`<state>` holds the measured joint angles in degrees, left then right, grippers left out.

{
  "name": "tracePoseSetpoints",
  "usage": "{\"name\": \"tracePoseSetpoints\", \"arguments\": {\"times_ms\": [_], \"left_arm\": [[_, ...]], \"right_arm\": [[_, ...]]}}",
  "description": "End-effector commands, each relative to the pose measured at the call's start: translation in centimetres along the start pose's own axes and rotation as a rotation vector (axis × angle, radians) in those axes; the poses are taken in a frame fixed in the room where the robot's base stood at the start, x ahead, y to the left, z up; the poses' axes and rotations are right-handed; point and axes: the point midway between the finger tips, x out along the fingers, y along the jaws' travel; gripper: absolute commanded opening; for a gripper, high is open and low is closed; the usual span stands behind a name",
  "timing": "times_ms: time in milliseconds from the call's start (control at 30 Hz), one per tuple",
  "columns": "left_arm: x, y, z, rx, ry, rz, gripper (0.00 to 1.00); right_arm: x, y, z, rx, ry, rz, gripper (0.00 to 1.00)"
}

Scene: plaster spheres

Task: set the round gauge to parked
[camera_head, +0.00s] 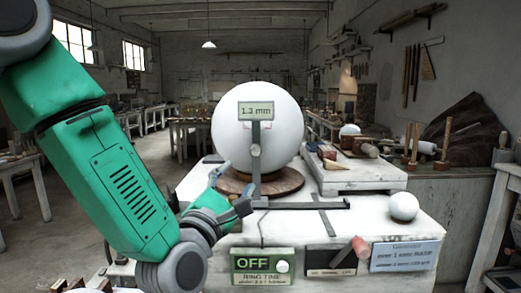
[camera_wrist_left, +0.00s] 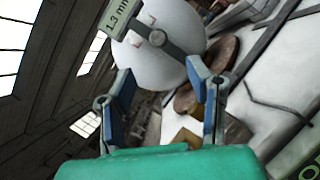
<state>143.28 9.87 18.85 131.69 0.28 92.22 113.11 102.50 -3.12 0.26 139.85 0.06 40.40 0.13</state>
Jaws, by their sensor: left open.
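The round gauge stands against a big white plaster sphere (camera_head: 232,128), its display (camera_head: 255,111) reading "1.3 mm" on a grey upright (camera_head: 256,166). The sphere rests on a round brown wooden base (camera_head: 284,184). My left gripper (camera_head: 232,190) is open and empty, just left of the upright and low by the base. In the left wrist view my fingers (camera_wrist_left: 158,72) are spread, with the sphere (camera_wrist_left: 180,22) and display (camera_wrist_left: 117,14) beyond them. My right gripper is not in view.
A green "OFF" panel (camera_head: 262,265) with a white knob is on the bench front. Beside it are a red-tipped handle (camera_head: 350,252) and a blue card (camera_head: 403,256). A small white ball (camera_head: 404,206) and a board with tools (camera_head: 350,175) lie right on the white bench top (camera_head: 400,229).

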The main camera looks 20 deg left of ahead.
Motion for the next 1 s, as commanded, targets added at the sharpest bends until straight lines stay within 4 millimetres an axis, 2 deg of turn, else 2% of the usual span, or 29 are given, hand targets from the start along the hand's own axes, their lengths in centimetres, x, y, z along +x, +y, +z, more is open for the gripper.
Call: {"name": "tracePoseSetpoints", "arguments": {"times_ms": [300, 500, 700, 1000], "left_arm": [[7.2, -0.1, 0.1, 0.003, 0.0, -0.001, 0.46], [10.4, -0.1, 0.2, 0.004, 0.0, -0.002, 0.46], [12.1, -0.1, 0.0, 0.002, 0.002, -0.002, 0.46], [12.3, -0.1, -0.1, 0.001, 0.002, -0.002, 0.46]], "right_arm": [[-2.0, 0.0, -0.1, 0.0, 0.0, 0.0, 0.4], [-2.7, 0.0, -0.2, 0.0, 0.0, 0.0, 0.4], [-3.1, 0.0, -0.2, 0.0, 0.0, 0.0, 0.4], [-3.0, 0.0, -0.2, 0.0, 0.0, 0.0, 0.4]]}}
